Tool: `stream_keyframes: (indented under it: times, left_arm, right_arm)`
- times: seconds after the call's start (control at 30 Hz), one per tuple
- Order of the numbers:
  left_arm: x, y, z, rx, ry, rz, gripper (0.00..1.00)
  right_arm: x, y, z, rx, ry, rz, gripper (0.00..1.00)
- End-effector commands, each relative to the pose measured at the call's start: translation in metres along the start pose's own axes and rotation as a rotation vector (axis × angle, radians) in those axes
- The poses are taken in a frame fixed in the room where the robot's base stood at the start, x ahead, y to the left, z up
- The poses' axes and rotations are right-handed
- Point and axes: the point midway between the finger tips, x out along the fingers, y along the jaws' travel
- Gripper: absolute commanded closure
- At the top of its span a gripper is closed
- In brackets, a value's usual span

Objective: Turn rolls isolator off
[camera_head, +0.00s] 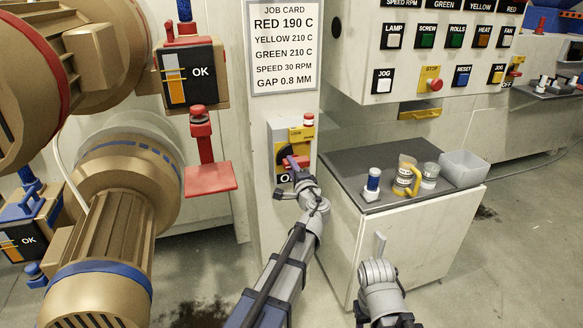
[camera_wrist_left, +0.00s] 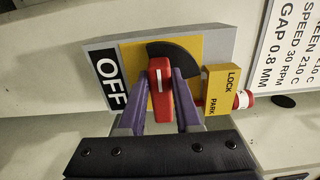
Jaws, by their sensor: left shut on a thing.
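The isolator is a grey box with a yellow plate (camera_head: 281,151) on the pale post under the job card. Its red handle (camera_wrist_left: 159,91) has a white line and sits in front of a black arc. In the left wrist view the handle stands upright, with the line crosswise to the OFF label (camera_wrist_left: 112,84) at the left. My left gripper (camera_wrist_left: 160,100) is shut on the red handle, its purple fingers on either side. In the head view its wrist partly covers the OFF label. My right arm's grey end (camera_head: 379,278) is low, in front of the cabinet; no fingers show clearly.
A yellow LOCK PARK block (camera_wrist_left: 219,90) with a red-and-white piece sits beside the handle. A cabinet (camera_head: 420,230) at the right bears a blue-and-white container, jars and a grey bin. A button panel hangs upper right.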

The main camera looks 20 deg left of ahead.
Motion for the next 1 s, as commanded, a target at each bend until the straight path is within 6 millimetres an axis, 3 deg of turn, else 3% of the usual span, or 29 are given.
stream_keyframes:
  times: [0.47,0.5,0.73,1.0]
  left_arm:
    - [-0.0011,0.0009,0.0008,-0.010,-0.001,0.002,1.00]
    - [-0.0011,0.0009,0.0008,-0.010,-0.001,0.002,0.63]
    - [-0.0006,0.0006,0.0004,-0.010,0.000,0.001,0.38]
    - [-0.0026,0.0004,0.0003,-0.009,0.000,0.000,0.38]
  right_arm:
    - [0.0005,0.0000,0.0000,0.000,0.000,0.000,0.50]
    - [0.0005,0.0000,0.0000,0.000,0.000,0.000,0.50]
    - [0.0004,0.0000,0.0000,0.000,0.000,0.000,0.50]
    - [0.0003,0.0000,0.0000,0.000,0.000,0.000,0.50]
